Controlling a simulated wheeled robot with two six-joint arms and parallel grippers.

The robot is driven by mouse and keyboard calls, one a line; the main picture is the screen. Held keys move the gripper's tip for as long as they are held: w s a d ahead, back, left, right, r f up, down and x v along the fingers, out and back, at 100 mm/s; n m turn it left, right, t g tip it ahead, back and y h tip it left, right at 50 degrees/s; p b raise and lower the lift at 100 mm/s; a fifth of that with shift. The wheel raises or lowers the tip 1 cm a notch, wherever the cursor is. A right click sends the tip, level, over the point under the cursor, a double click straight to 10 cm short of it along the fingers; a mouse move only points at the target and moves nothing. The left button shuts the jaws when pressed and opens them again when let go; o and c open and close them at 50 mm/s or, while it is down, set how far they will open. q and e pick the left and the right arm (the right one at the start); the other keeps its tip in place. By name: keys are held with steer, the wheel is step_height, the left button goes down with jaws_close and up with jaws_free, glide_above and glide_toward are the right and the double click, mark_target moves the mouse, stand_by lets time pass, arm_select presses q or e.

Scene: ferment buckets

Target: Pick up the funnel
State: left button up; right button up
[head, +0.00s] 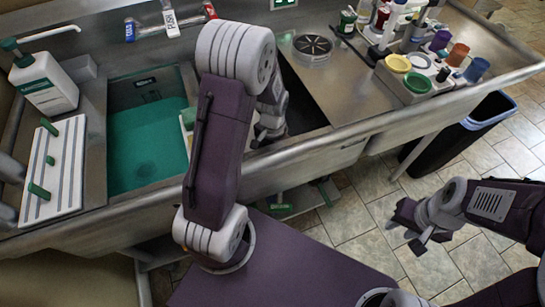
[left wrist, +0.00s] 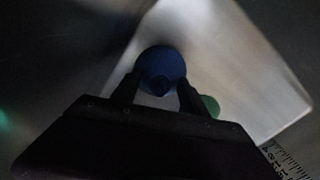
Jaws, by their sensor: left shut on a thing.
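A dark blue, round funnel (left wrist: 161,62) shows in the left wrist view, with a small round end facing the camera. My left gripper (left wrist: 160,92) is shut on it, with one dark finger on each side. The picture there is dim, so the funnel's full shape is unclear.
A green-filled basin (head: 148,145) lies left of my left arm. A white board with green handles (head: 67,168) and a white bottle (head: 43,83) are at the left. Cups and bottles crowd the right counter, with a dark bin (head: 455,135) below. In the left wrist view, a white surface (left wrist: 235,60) lies behind the funnel.

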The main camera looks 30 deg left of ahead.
arm_select(q)
step_height(320, 180, up, 17)
steer(key=p, duration=0.4)
steer(key=shift+c, duration=0.2)
